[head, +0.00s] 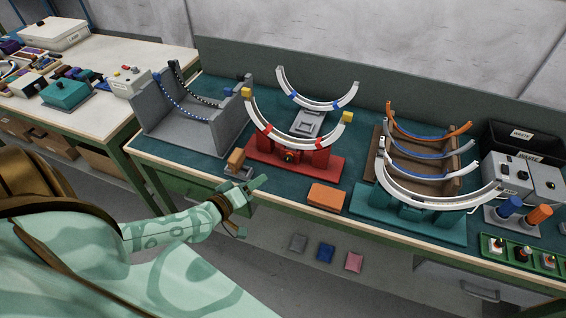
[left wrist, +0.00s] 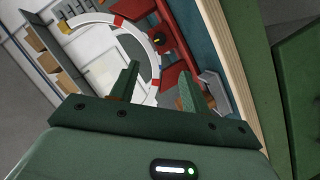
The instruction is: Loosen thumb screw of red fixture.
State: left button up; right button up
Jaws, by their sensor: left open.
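The red fixture (head: 326,162) stands on the green bench mat with a white arc (head: 298,138) cradled in it. The arc has red bands and yellow end blocks. A small dark round thumb screw (head: 289,156) sits on the fixture's front face. In the left wrist view the red fixture (left wrist: 172,72) lies beyond the fingers, and a dark knob with a yellow mark, seemingly the thumb screw (left wrist: 183,40), shows on it. My left gripper (head: 252,206) is open and empty at the bench's front edge, in front of the fixture and apart from it. My right gripper is out of view.
Another arc (head: 317,98) stands behind.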

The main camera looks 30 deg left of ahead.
aim_at(286, 160)
pick_arm(q)
jog(key=b+x, duration=0.4)
jog(key=x, duration=0.9)
jog(key=shift+w+f, duration=0.15)
jog(key=shift+w+d, duration=0.1)
jog(key=shift+w, duration=0.45)
jog(key=c, duration=1)
jog(key=shift+f+n+b, duration=0.35)
jog(key=shift+n+b, duration=0.15)
jog(key=shift+b, duration=0.65)
jog(key=shift+t, duration=0.3)
jog(key=shift+r+n+h, duration=0.3)
jog(key=o, duration=1)
